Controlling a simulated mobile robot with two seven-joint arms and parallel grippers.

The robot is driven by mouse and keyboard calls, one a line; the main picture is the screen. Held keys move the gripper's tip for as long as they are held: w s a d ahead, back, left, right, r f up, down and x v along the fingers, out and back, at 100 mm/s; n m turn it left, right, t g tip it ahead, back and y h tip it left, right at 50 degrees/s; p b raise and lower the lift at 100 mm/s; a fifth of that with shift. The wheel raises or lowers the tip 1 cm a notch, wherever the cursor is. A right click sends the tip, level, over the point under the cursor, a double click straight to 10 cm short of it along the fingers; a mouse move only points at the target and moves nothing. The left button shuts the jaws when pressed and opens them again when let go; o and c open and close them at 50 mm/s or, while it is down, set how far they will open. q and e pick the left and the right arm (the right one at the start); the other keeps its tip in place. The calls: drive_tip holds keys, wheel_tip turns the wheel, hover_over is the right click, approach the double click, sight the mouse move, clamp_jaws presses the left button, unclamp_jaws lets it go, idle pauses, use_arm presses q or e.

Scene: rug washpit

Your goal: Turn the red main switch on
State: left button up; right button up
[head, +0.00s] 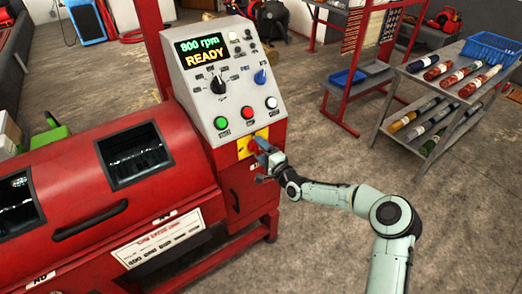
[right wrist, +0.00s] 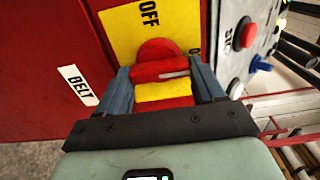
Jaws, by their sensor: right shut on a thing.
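The red main switch (right wrist: 158,70) is a red knob with a white mark line, set on a yellow plate (right wrist: 122,30). OFF is printed on the plate; a second label at its right edge is mostly hidden. In the head view the yellow plate (head: 243,148) sits low on the machine's front, below the sloping panel. My right gripper (right wrist: 164,84) is shut on the switch, one finger on each side of its handle. In the head view my right gripper (head: 261,150) partly covers the switch. My left gripper is not in view.
The sloping panel (head: 205,70) has a display reading 800 rpm READY, a green button (head: 221,123), a red button (head: 248,112) and a white button (head: 271,102). A red drum machine (head: 90,190) is at left. Floor (head: 320,150) between is clear.

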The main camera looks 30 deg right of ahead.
idle(0.3)
drive_tip(key=o, duration=1)
drive_tip(key=shift+o, duration=0.2)
drive_tip(key=shift+s, duration=0.1)
drive_tip(key=s+d+p, duration=0.1)
drive_tip(key=s, duration=1.2)
drive_tip(key=shift+s, duration=0.1)
